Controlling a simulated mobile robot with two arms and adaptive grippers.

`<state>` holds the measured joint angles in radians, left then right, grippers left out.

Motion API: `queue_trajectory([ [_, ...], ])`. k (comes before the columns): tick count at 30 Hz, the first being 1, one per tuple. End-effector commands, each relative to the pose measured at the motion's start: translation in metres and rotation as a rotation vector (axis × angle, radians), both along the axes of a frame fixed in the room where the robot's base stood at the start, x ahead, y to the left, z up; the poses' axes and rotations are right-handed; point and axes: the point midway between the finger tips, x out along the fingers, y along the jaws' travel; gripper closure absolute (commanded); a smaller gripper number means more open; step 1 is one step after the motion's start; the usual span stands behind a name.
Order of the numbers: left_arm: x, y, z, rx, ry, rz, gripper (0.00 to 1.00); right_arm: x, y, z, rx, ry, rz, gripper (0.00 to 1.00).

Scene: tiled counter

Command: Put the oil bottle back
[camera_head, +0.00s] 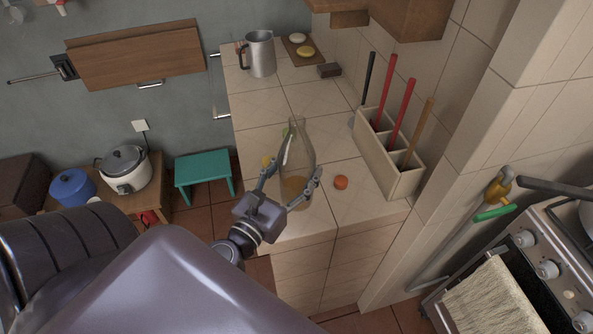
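The oil bottle (297,148) is clear glass with a narrow neck and some amber oil low inside. It appears to stand upright on the tiled counter (262,104), near its front end. My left gripper (294,170) is open, with one finger on each side of the bottle's lower part. The right finger looks close to the glass, and a small gap shows at the left finger. I cannot tell whether either finger touches. My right gripper is not in view.
An orange round cap (341,182) lies right of the bottle. A beige divided holder (393,163) with long-handled tools stands further right by the wall. A metal pitcher (260,55) stands at the back. Small yellow (266,160) and green (286,132) items are by the bottle.

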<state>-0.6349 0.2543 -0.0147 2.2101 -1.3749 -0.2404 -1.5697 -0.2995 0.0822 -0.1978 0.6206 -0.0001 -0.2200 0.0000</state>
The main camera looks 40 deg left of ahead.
Motion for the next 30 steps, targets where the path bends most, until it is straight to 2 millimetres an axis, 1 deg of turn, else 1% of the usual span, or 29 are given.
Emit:
queue_trajectory([
  [5,0.000,0.000,0.002,0.000,-0.002,0.000,0.85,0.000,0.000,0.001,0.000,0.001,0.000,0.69],
  [9,0.000,0.000,-0.003,0.000,-0.002,0.001,0.85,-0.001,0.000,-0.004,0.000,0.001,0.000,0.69],
  [10,0.000,0.000,-0.002,0.000,-0.001,0.001,0.39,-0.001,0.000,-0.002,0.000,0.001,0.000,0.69],
  [14,0.000,0.000,-0.002,0.000,-0.001,0.001,0.25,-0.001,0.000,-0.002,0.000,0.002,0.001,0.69],
  [22,0.000,0.000,-0.001,0.000,-0.001,0.001,0.25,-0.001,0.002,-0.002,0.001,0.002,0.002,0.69],
  [25,0.000,0.000,0.003,0.000,-0.001,0.001,0.25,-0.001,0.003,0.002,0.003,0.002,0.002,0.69],
  [26,-0.001,0.000,0.002,-0.001,0.000,0.001,0.25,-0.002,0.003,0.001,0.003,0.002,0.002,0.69],
  [30,-0.019,-0.001,-0.004,-0.002,0.001,0.001,0.25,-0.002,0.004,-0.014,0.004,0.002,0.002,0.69],
])
